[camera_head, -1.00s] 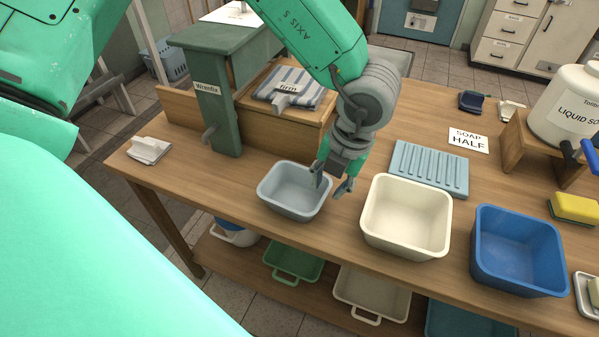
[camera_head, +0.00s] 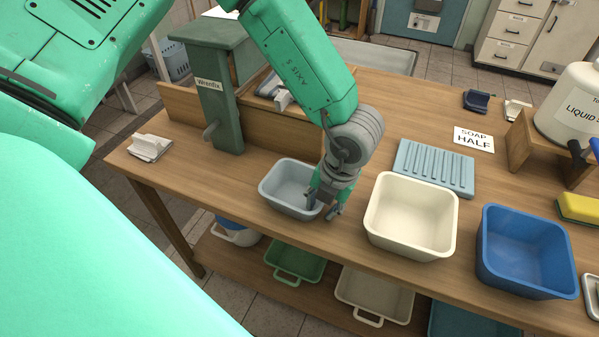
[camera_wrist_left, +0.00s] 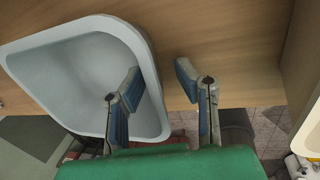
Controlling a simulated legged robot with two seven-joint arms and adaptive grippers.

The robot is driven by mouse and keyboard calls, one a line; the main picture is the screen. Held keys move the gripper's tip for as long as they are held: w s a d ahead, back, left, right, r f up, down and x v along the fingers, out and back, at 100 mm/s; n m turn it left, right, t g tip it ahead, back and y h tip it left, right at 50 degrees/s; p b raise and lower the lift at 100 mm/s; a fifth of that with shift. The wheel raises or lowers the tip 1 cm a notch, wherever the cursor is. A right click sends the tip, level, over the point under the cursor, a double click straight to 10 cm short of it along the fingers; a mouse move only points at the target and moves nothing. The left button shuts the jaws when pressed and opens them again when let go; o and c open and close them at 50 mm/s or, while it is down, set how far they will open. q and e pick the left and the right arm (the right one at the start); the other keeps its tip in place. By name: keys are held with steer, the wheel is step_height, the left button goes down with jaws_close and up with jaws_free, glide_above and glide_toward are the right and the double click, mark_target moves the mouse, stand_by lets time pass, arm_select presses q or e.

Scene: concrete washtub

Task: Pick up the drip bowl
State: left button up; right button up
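The drip bowl, a small pale grey-blue tub (camera_head: 283,178), stands upright on the wooden bench, left of a cream tub. My left gripper (camera_head: 322,208) is at the bowl's right wall near its front corner. It is open, one finger over the inside of the bowl and the other outside. In the left wrist view, the bowl (camera_wrist_left: 80,55) fills the left side and its rim passes between the open fingers (camera_wrist_left: 160,83). A gap shows between the rim and the outer finger. My right gripper is not in view.
The cream tub (camera_head: 412,213) stands close to the right of my left gripper, with a blue tub (camera_head: 525,250) beyond it. A ribbed blue board (camera_head: 433,167) lies behind. A green post (camera_head: 218,110) stands back left. Bare bench lies left of the bowl.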

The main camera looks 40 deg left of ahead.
arm_select(q)
steer(key=shift+a+f, duration=0.25)
steer(key=shift+d, duration=0.15)
jaws_close()
